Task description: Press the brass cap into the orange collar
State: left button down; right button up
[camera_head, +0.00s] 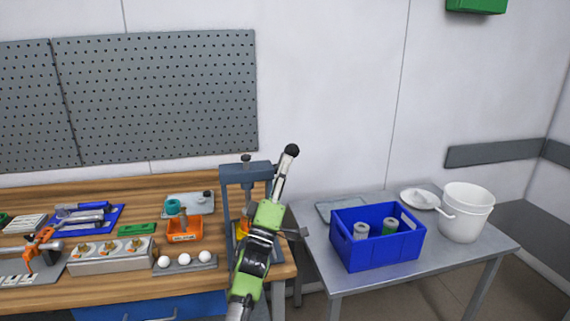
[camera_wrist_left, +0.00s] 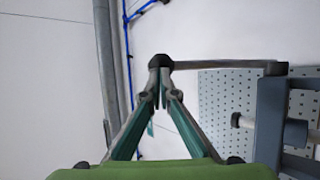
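A grey arbor press (camera_head: 246,170) stands at the right end of the wooden bench. A small orange-yellow part (camera_head: 243,229) shows inside its frame, partly hidden by my left arm; I cannot tell the brass cap from the orange collar there. My left gripper (camera_head: 287,163) is right of and above the press frame, its fingers closed on a black knob (camera_head: 291,150). In the left wrist view the fingers meet at this knob (camera_wrist_left: 160,61), and a grey lever bar (camera_wrist_left: 225,65) runs from it to the press (camera_wrist_left: 269,115) at right. My right gripper is not in view.
An orange tray (camera_head: 184,236), a grey block with several fittings (camera_head: 112,262) and a rack of white balls (camera_head: 184,268) lie left of the press. A metal table at right carries a blue crate (camera_head: 377,252) and white buckets (camera_head: 465,215). A pegboard (camera_head: 155,95) hangs behind.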

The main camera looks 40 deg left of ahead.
pick_arm(q)
jog(key=shift+w+f, duration=0.1)
jog(key=r+p, duration=0.1)
jog(key=p, duration=0.2)
jog(key=r+n+g+p, duration=0.1)
jog(key=shift+w+a+r+y, duration=0.3)
jog(key=shift+w+a, duration=0.05)
jog(key=a+r, duration=0.1)
jog(key=w+a+r+p, duration=0.1)
jog(key=shift+w+r, duration=0.2)
jog(key=shift+r, duration=0.15)
